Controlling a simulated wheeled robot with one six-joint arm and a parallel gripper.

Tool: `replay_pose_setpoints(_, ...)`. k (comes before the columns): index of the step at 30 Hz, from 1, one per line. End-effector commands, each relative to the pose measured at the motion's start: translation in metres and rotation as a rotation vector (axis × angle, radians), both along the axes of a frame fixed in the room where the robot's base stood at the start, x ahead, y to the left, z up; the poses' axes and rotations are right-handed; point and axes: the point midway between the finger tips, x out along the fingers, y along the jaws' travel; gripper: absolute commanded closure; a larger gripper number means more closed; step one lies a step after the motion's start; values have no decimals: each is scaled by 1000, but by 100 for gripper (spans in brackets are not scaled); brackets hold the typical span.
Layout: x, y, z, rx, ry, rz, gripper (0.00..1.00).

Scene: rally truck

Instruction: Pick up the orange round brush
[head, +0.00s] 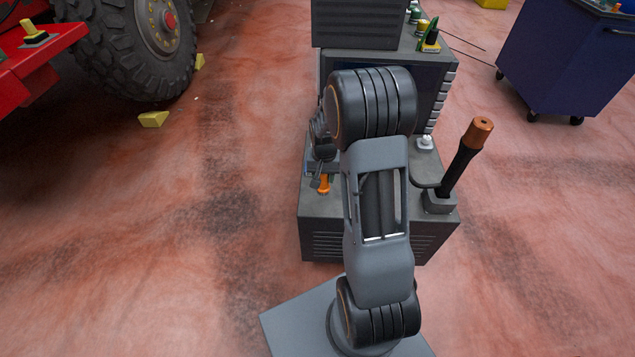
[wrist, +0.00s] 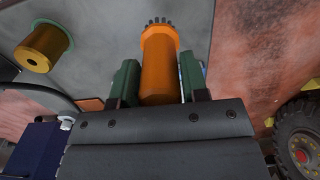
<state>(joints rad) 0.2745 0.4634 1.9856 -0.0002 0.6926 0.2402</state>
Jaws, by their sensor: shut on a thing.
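The orange round brush (wrist: 160,72) stands between the green finger pads of my gripper (wrist: 158,85) in the wrist view. Its dark bristles show at the far end. The gripper is shut on the brush body. In the head view the orange brush (head: 324,186) shows small at the left edge of the grey cabinet top, beside my arm. My gripper (head: 318,178) is mostly hidden there by my arm. I cannot tell whether the brush touches the cabinet top.
A lever with a copper knob (head: 480,130) rises from the right of the grey cabinet (head: 335,228). A taller cabinet part (head: 358,24) stands behind. A blue cart (head: 562,58) is at right. A red truck's wheel (head: 150,45) and a yellow chock (head: 153,119) are at left. The left floor is clear.

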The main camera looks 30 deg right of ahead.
Motion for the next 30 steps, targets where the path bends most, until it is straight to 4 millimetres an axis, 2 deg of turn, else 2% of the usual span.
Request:
replay_pose_setpoints(1,-1,-10,14,-2,-5,-6,83)
replay_pose_setpoints(6,-10,-39,48,-1,-4,-6,83)
replay_pose_setpoints(9,-16,-62,55,-1,-2,-7,83)
replay_pose_setpoints(15,-24,-94,70,0,-1,-3,83)
replay_pose_setpoints(21,-29,-113,78,0,-1,-2,83)
replay_pose_setpoints(30,-31,-120,81,0,0,0,83)
